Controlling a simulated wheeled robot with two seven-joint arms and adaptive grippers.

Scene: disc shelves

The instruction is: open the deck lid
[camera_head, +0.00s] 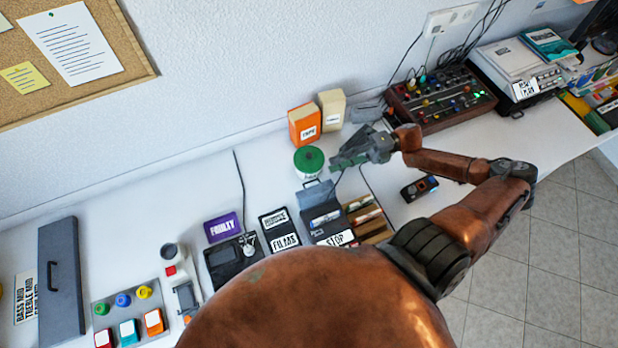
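A long grey panel with a black bar handle (60,282) lies at the far left of the white table; it looks like the deck lid and appears shut, though what is under it is hidden. My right gripper (345,162) is far from it, reaching in from the right over the middle of the table. My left gripper is not in view.
Right of the panel stands a box with coloured knobs and buttons (126,312). Several disc boxes (280,232), an orange box (304,125) and a mixer (440,100) fill the middle and back. The table is bare between panel and wall. My copper body hides the bottom middle.

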